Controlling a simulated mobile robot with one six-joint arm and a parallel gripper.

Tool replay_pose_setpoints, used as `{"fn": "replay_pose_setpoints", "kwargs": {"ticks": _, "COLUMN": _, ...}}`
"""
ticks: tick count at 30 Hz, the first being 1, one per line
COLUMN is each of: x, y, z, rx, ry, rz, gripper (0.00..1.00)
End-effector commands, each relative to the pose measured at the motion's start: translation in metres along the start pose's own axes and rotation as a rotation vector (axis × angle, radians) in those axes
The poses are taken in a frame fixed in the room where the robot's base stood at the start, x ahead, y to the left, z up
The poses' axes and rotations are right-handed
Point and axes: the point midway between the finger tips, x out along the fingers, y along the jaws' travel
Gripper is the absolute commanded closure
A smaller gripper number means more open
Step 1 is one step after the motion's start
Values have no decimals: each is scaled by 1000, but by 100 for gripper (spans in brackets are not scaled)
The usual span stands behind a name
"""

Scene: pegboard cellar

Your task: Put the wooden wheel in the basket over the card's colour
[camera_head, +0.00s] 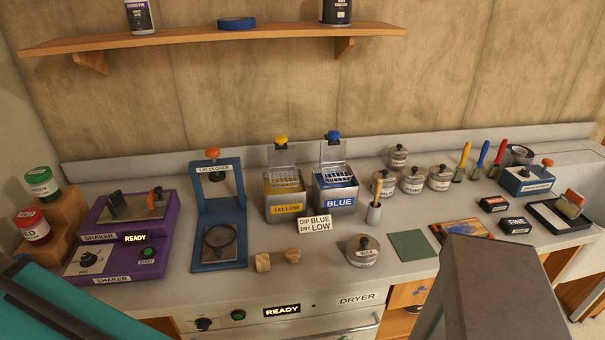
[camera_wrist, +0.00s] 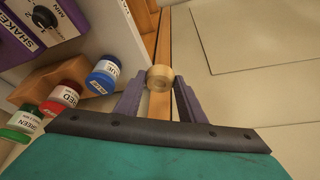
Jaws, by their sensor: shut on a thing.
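My gripper (camera_wrist: 158,88) is shut on the wooden wheel (camera_wrist: 160,75), a small pale ring between its fingertips in the wrist view. The fingertips and wheel do not show in the head view. The card (camera_head: 314,224) reads "DIP BLUE DRY LOW". It stands on the bench in front of the blue tank (camera_head: 339,204) and yellow tank (camera_head: 288,208). A wire basket (camera_head: 336,178) with a blue knob hangs at the blue tank. Another basket (camera_head: 283,181) with a yellow knob hangs at the yellow tank.
Left of the tanks stand a blue lid closer (camera_head: 217,215) and a purple shaker (camera_head: 125,225). Two small wooden pieces (camera_head: 263,262) and a lidded tin (camera_head: 362,250) sit in front. Paint jars (camera_wrist: 62,97) stand left of my gripper in the wrist view.

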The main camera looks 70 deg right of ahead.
Motion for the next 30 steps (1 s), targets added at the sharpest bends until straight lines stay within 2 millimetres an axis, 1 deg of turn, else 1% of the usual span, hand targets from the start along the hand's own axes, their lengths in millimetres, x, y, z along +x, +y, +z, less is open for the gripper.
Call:
{"fn": "replay_pose_setpoints", "kwargs": {"ticks": 5, "x": 0, "y": 9, "z": 0, "rx": 13, "ry": 0, "rz": 5, "gripper": 88}}
{"fn": "replay_pose_setpoints", "kwargs": {"ticks": 8, "x": -1, "y": 21, "z": 1, "rx": 32, "ry": 0, "rz": 13, "gripper": 88}}
{"fn": "replay_pose_setpoints", "kwargs": {"ticks": 11, "x": -3, "y": 40, "z": 3, "rx": 63, "ry": 0, "rz": 26, "gripper": 88}}
{"fn": "replay_pose_setpoints", "kwargs": {"ticks": 14, "x": -6, "y": 66, "z": 6, "rx": 105, "ry": 0, "rz": 44, "gripper": 88}}
{"fn": "replay_pose_setpoints", "kwargs": {"ticks": 20, "x": -14, "y": 128, "z": 17, "rx": 210, "ry": 0, "rz": 87, "gripper": 88}}
{"fn": "replay_pose_setpoints", "kwargs": {"ticks": 21, "x": -16, "y": 140, "z": 20, "rx": 232, "ry": -1, "rz": 96, "gripper": 88}}
{"fn": "replay_pose_setpoints", "kwargs": {"ticks": 26, "x": -24, "y": 189, "z": 34, "rx": 316, "ry": -2, "rz": 131, "gripper": 88}}
{"fn": "replay_pose_setpoints", "kwargs": {"ticks": 30, "x": -32, "y": 230, "z": 49, "rx": 391, "ry": -3, "rz": 163, "gripper": 88}}
